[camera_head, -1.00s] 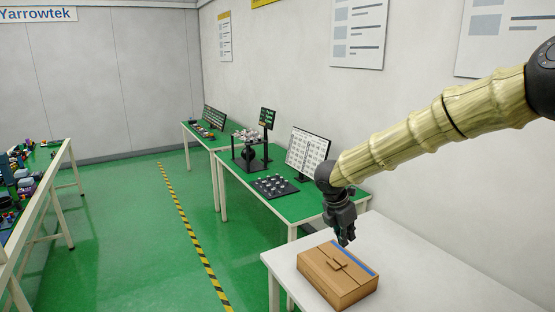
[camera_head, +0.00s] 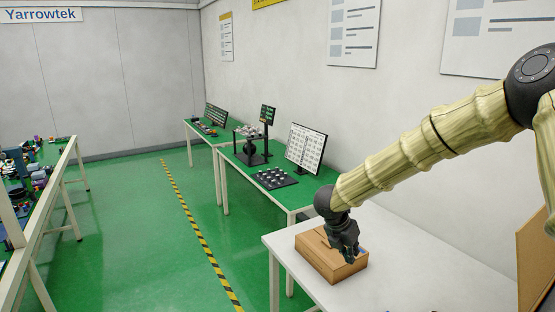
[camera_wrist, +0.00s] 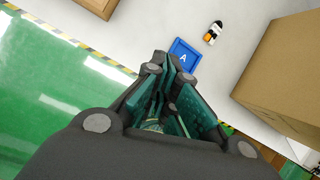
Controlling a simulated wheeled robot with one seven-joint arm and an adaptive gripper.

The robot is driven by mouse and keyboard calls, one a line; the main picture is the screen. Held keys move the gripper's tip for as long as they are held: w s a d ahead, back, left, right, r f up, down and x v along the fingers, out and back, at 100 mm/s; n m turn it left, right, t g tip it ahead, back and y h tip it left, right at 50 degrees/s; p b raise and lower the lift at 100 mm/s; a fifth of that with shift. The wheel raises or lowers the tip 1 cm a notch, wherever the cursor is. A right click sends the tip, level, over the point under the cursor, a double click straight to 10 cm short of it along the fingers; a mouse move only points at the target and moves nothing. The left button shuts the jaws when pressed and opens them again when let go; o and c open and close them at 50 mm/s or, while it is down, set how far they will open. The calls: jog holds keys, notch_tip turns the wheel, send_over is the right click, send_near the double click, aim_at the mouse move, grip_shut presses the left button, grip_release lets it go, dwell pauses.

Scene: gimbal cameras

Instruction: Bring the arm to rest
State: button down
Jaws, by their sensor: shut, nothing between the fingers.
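My arm reaches in from the right in the head view, bent down at the wrist. My gripper (camera_head: 350,259) points down and appears in front of a brown cardboard box (camera_head: 318,263) on the white table (camera_head: 420,262); I cannot tell whether they touch. In the wrist view my gripper (camera_wrist: 168,68) has its fingers together with nothing held between them. Below it, a blue square marked "A" (camera_wrist: 183,55) lies on the white table, partly hidden by the fingertips.
A large cardboard box (camera_wrist: 285,70) stands at the right in the wrist view; a small white, orange and black object (camera_wrist: 213,32) lies near the blue square. Green-topped tables (camera_head: 235,160) with equipment stand behind.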

jog(key=s+d+f+n+t, duration=0.1)
jog(key=s+d+f+n, duration=0.1)
jog(key=s+f+n, duration=0.9)
jog(key=s+d+f+n+t, duration=0.1)
jog(key=s+f+n, duration=0.7)
jog(key=f+n, duration=0.6)
jog(key=s+a+f+n+g+y, duration=0.15)
jog(key=s+f+n, duration=0.35)
jog(key=s+n, duration=0.75)
jog(key=s+a+f+n+g+y, duration=0.1)
jog(key=s+f+n+g+y, duration=0.35)
jog(key=s, duration=1.35)
notch_tip(320, 180, down, 12)
jog(key=n+t+h+b, duration=0.1)
jog(key=n+b, duration=0.1)
jog(key=b, duration=0.9)
jog(key=shift+w+d+r+t, duration=0.15)
jog(key=shift+t, duration=0.15)
